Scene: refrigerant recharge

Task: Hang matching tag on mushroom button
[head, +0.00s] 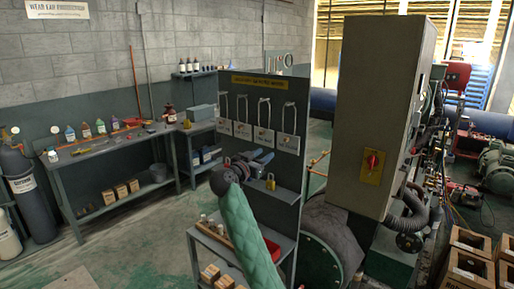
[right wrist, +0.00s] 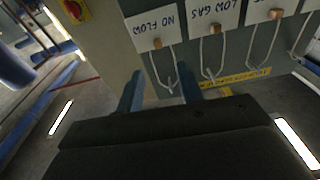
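Several white tags hang by wire loops on the grey board (head: 290,95). In the right wrist view they show loops-down, with a "NO FLOW" tag (right wrist: 160,24), a "LOW GAS" tag (right wrist: 213,20) and others whose writing is cut off. The red mushroom button (head: 373,161) sits on a yellow plate on the grey cabinet; it also shows at the top left of the right wrist view (right wrist: 73,9). My right gripper (head: 264,160) is in front of the board, below the tags. Its blue fingers (right wrist: 160,82) are apart, with the "NO FLOW" loop seen between them. No tag is held. My left gripper is out of view.
A yellow padlock (head: 270,183) is on the board's small shelf. A cart shelf (head: 205,238) with small boxes stands below. The tall cabinet (head: 385,100) is right of the board. A workbench (head: 110,146) with bottles is along the left wall.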

